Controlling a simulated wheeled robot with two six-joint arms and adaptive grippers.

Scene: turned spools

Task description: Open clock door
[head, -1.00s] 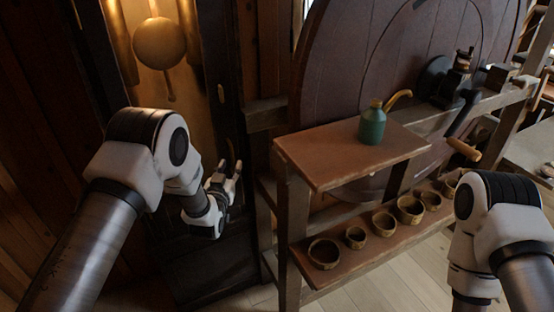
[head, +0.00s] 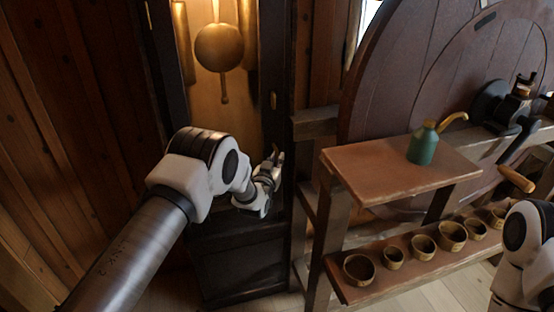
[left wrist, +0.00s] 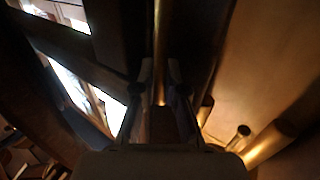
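The tall dark clock case (head: 235,265) stands at the left of centre in the head view. Its round brass pendulum (head: 219,47) and hanging weights show in the lit interior; I cannot tell whether glass covers them. A small brass fitting (head: 273,100) sits on the dark right-hand frame of the clock front. My left gripper (head: 277,156) is in front of the lower right of that front, below the fitting. In the left wrist view its fingers (left wrist: 160,72) are apart, with a vertical brass strip (left wrist: 160,35) seen beyond them. My right gripper is out of view.
A wooden bench (head: 385,172) stands right of the clock, with a green oil can (head: 423,145) on top and several small bowls (head: 424,246) on its lower shelf. A large wooden wheel (head: 400,75) stands behind. A plank wall (head: 60,130) is on the left.

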